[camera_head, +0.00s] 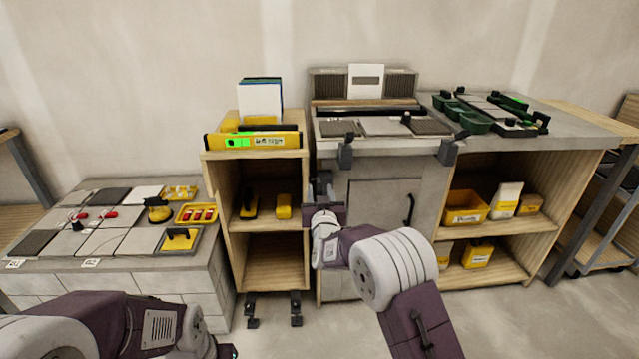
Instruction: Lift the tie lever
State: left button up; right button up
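I cannot single out the tie lever with certainty. A tiled slab (60,262) at the left carries grey, dark and white tiles, with small red pieces (111,213) and small black pieces between them. My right gripper (322,184) is in front of the gap between the wooden shelf and the grey cabinet, below the worktop. It is small and dark here, and its opening does not show.
A yellow level (254,141) lies on the wooden shelf unit (268,164). The grey cabinet has a door (381,222) with a black handle (409,210). Yellow bins (464,207) stand in the right shelves. A yellow tray (197,214) and yellow-black tool (158,211) lie on the slab.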

aim_at(319, 186)
jog(key=shift+w+f, duration=0.15)
jog(key=shift+w, duration=0.6)
jog(key=shift+w+f, duration=0.1)
jog(key=shift+w, duration=0.6)
grip_shut()
dwell(0.3)
